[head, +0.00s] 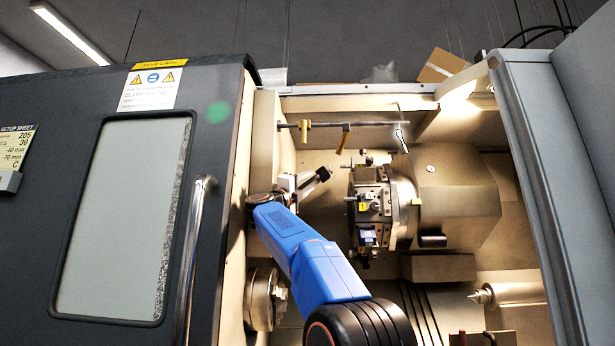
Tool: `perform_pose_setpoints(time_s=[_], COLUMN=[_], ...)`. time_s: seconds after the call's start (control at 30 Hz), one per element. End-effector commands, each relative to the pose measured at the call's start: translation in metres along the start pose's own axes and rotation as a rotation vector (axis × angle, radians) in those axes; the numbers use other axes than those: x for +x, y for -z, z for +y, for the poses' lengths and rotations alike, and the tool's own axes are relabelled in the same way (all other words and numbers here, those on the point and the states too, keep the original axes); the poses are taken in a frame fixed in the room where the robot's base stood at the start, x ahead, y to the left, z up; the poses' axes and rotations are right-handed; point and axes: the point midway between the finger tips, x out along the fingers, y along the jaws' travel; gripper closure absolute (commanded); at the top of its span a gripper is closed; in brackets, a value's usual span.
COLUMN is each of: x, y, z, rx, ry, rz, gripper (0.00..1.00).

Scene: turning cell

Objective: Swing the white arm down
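My gripper (318,180) is inside the machine's open doorway, at the end of my blue arm. It is small, with pale and dark parts, and points up and to the right toward the turret. I cannot tell if its fingers are apart, and I see nothing clearly held. A thin horizontal bar (362,125) runs above and to the right of it; its right part is pale. A small white piece (401,136) hangs at the bar's right end. I cannot tell for sure which of these is the white arm. My gripper looks apart from both in this view.
The tool turret (372,205) with several tool holders stands right of my gripper. A chuck (262,298) is low at the left, and a pointed centre (484,296) low at the right. The dark door (95,200) bounds the opening. Two yellowish levers (345,140) hang from the bar.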

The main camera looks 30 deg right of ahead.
Motion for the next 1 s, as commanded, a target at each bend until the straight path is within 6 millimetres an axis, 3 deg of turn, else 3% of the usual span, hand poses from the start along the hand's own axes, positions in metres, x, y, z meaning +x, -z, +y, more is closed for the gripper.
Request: perform_pose_setpoints(time_s=[0.03, 0.3, 0.77, 1.0], x=[0.004, 0.014, 0.015, 0.006], y=[0.000, -0.006, -0.007, -0.001], z=[-0.011, -0.027, -0.029, -0.028], rx=[0.005, 0.003, 0.001, 0.000], ry=[0.007, 0.004, 0.003, 0.002], rz=[0.002, 0.002, 0.001, 0.002], gripper=[0.69, 0.69, 0.69, 0.69])
